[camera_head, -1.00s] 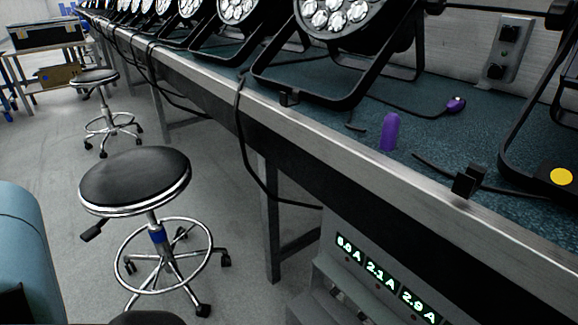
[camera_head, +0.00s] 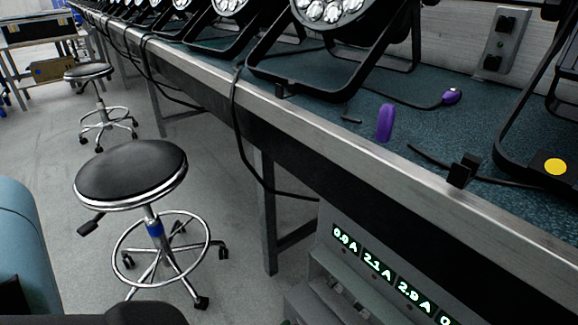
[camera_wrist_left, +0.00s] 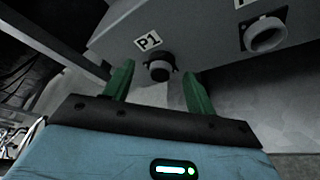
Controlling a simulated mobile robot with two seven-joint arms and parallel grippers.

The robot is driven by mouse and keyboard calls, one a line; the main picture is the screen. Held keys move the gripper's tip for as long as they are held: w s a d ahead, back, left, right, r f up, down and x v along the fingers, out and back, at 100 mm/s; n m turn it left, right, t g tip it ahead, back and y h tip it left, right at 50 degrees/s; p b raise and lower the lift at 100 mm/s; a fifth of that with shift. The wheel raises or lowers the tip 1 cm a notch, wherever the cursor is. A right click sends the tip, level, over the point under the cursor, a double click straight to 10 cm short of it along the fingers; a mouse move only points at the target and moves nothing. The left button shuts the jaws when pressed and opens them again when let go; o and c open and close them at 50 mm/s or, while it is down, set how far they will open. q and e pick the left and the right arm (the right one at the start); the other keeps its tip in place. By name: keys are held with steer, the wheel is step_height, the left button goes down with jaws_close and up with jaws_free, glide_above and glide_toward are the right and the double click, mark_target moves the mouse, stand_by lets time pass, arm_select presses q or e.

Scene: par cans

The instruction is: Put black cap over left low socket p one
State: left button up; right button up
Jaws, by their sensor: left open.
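In the left wrist view a round black cap (camera_wrist_left: 160,68) sits on the socket under the P1 label (camera_wrist_left: 148,41), on the underside area of a grey housing (camera_wrist_left: 190,30). It seems to cover the socket; how fully it is seated I cannot tell. My left gripper (camera_wrist_left: 159,82) is open, with its two green fingers on either side of the cap and gaps visible between. The head view does not show the gripper, the socket or the cap. My right gripper is in neither view.
Another socket (camera_wrist_left: 265,34), open and grey, is to the right of P1. In the head view, a bench (camera_head: 330,140) holds stage lights (camera_head: 330,12) and a purple cylinder (camera_head: 385,123). A unit with lit current readouts (camera_head: 378,268) is below it. Stools (camera_head: 130,172) stand on the floor.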

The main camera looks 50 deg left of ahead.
arm_select(q)
steer(key=p+v, duration=0.2)
steer(key=v, duration=0.5)
steer(key=shift+s, duration=0.15)
